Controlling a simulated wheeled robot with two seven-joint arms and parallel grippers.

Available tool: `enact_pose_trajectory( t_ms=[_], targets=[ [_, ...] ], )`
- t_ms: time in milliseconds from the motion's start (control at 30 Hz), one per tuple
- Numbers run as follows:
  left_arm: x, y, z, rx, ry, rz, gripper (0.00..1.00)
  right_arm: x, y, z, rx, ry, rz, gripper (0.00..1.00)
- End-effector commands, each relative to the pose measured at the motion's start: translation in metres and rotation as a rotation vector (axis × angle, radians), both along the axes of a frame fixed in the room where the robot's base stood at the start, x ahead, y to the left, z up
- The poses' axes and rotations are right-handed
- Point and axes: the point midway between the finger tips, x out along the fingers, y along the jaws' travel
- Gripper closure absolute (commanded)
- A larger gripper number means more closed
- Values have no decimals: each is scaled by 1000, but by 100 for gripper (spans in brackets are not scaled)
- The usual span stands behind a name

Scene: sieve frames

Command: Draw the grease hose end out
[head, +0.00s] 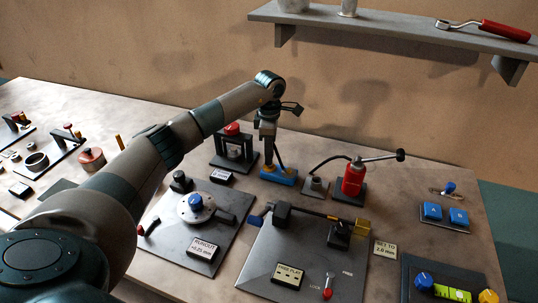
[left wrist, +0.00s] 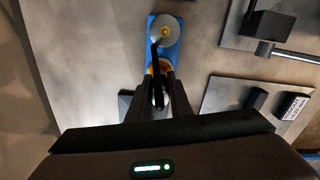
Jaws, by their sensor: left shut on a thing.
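My left gripper (head: 268,157) points down over a blue block (head: 279,175) on the bench. In the left wrist view the gripper (left wrist: 160,78) is shut on a dark hose end (left wrist: 158,97). A thin black hose (left wrist: 155,48) runs from between the fingers to a pale disc (left wrist: 165,32) with a yellow centre on the blue block. Whether the hose end still sits in the block is hidden by the fingers. Another black hose (head: 330,161) arches from a red pump (head: 354,179) with a lever to a small grey block (head: 315,185). My right gripper is not in view.
A black frame with a red knob (head: 233,128) stands close left of the gripper. A round runout plate (head: 196,209) and a grey panel with a bar (head: 300,262) lie nearer. A shelf (head: 390,27) hangs above at the back. Blue A and B blocks (head: 445,214) stand right.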

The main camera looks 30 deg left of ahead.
Motion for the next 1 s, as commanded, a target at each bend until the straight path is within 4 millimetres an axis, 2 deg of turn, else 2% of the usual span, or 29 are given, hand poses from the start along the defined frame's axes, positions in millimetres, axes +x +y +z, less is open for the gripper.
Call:
enact_pose_trajectory(
  t_ms=[33, 533, 1000],
  targets=[
    [2, 1, 7, -1, -7, 1, 100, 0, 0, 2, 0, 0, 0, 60],
    [1, 1, 26, 1, -6, 0, 100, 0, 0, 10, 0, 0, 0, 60],
    [1, 1, 29, 0, -4, 1, 100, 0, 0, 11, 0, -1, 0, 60]
  ],
)
